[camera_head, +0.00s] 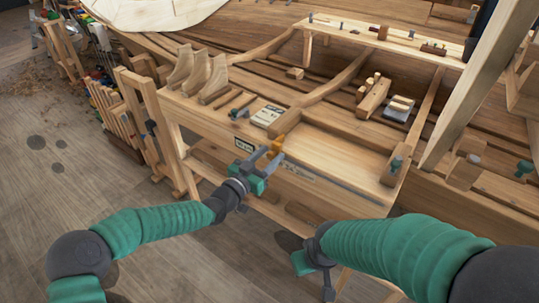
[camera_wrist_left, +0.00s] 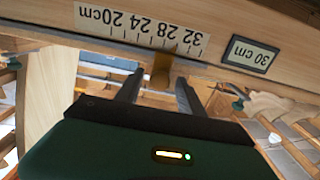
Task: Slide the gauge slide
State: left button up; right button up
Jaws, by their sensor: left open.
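The gauge slide, a small orange-brown block (camera_head: 276,146), sits at the front edge of the workbench. In the left wrist view the brass-coloured slide (camera_wrist_left: 161,70) stands against an upside-down white scale (camera_wrist_left: 130,25), with its upper end near the 28 to 32 marks. A "30 cm" label (camera_wrist_left: 251,54) is beside the scale; it shows on the bench front in the head view (camera_head: 244,144). My left gripper (camera_head: 268,158) is open, with its fingers on either side of the slide; contact cannot be told. My right gripper (camera_head: 328,282) hangs low, before the bench, its jaws unclear.
The wooden workbench (camera_head: 340,153) carries wooden brackets (camera_head: 197,75), a white card (camera_head: 267,116) and small tools. A rear shelf (camera_head: 390,38) and a slanted post (camera_head: 478,85) stand behind and to the right. Open floor (camera_head: 70,185) lies at the left.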

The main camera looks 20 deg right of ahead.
pick_arm(q)
jog(key=shift+w+d+f, duration=0.2)
jog(key=shift+w+d, duration=0.15)
jog(key=shift+d, duration=0.15)
jog(key=shift+s+a+r, duration=0.1)
jog(key=c, duration=0.6)
grip_shut()
dwell(0.3)
